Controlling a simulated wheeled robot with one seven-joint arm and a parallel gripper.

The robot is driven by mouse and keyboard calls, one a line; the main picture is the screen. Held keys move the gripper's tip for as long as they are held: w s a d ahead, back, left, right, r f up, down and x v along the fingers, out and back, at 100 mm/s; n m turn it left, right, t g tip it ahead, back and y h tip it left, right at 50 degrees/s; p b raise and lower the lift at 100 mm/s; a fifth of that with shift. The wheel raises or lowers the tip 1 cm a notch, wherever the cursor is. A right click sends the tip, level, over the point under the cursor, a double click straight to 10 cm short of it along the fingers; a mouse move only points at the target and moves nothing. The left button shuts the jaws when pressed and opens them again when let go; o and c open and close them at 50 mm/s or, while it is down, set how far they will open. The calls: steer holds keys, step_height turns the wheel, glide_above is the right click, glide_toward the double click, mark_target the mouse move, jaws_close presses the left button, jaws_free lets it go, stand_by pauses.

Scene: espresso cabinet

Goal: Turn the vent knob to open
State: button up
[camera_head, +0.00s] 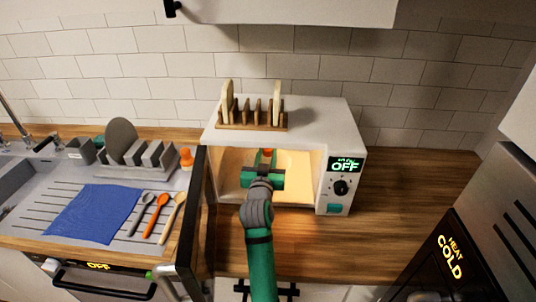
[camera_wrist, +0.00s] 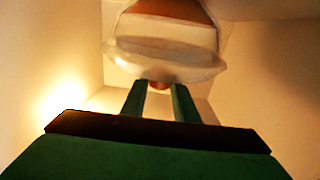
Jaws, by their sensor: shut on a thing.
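My gripper (camera_head: 263,174) reaches into the lit, open microwave (camera_head: 341,126). An orange-red piece (camera_head: 267,154) shows just beyond it. In the wrist view, my two green fingers (camera_wrist: 160,92) are close around a small reddish-brown knob (camera_wrist: 160,85). I take this to be the vent knob, and my gripper is shut on it. Beyond the knob is a container with a pale, translucent rim (camera_wrist: 165,62) and an orange-brown part (camera_wrist: 170,8). Most of the knob is hidden by the fingers, and I cannot tell which way it is turned.
The dark microwave door (camera_head: 196,215) stands open left of my arm. Its panel (camera_head: 341,186) reads OFF. A rack (camera_head: 250,121) with bread slices is on top. Spoons (camera_head: 157,220), a blue cloth (camera_head: 92,213) and a dish rack lie left. The wooden counter (camera_head: 420,195) at right is clear.

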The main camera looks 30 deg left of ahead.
steer(key=shift+s+a+f+m+t+h, duration=0.1)
steer(key=shift+m+t+h, duration=0.2)
steer(key=shift+m+h, duration=0.35)
steer(key=shift+a+m+t+h, duration=0.1)
steer(key=shift+m+t+h, duration=0.25)
steer(key=shift+h, duration=0.8)
steer(key=shift+m+h, duration=0.3)
steer(key=shift+m, duration=0.1)
steer(key=o, duration=1.1)
steer(key=shift+d, duration=0.15)
